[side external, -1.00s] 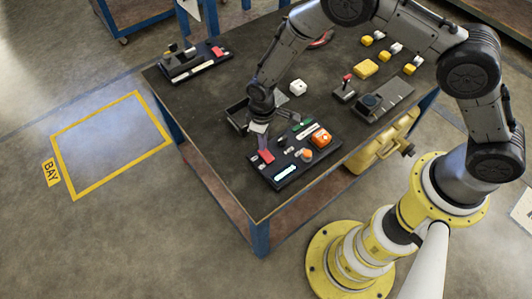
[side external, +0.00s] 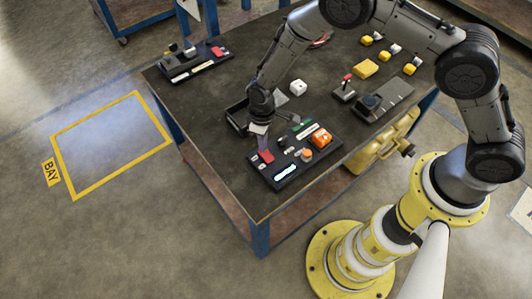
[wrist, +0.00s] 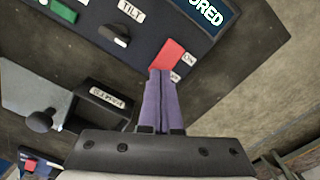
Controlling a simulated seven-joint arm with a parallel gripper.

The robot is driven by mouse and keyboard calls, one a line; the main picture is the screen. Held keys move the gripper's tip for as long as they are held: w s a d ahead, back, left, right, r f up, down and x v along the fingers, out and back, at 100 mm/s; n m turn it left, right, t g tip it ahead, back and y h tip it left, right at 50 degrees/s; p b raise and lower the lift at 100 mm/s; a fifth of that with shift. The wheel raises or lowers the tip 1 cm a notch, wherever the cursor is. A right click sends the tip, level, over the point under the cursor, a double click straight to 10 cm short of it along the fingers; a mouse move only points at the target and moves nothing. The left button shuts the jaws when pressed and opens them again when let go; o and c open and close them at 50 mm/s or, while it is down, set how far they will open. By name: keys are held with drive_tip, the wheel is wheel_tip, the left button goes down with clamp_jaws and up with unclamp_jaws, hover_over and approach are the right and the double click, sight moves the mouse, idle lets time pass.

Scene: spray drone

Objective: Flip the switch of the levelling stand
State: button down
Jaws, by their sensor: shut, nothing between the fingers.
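A dark panel with a bright screen, which I take to be the levelling stand (side external: 310,167), sits near the table's front corner. A red switch (side external: 266,157) is at its left end. In the wrist view the red switch (wrist: 172,54) lies beside small white labels, only partly readable. My gripper (side external: 263,147) points down at this switch. In the wrist view its two purple fingers (wrist: 161,74) are together and empty, with the tips at the switch's near edge. I cannot tell whether they touch it. A "TILT" label (wrist: 131,11) and a screen ending in "ORED" (wrist: 208,15) also show.
An orange-red block (side external: 320,137) and several small controls share the panel. A dark tray (side external: 238,114) stands just behind my gripper. Another panel (side external: 196,62) with a red part is at the back left. A grey device (side external: 385,100) stands at the right. The table's left front is clear.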

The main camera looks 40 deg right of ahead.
drive_tip(key=shift+f, duration=0.75)
idle(0.3)
drive_tip(key=shift+r, duration=3.55)
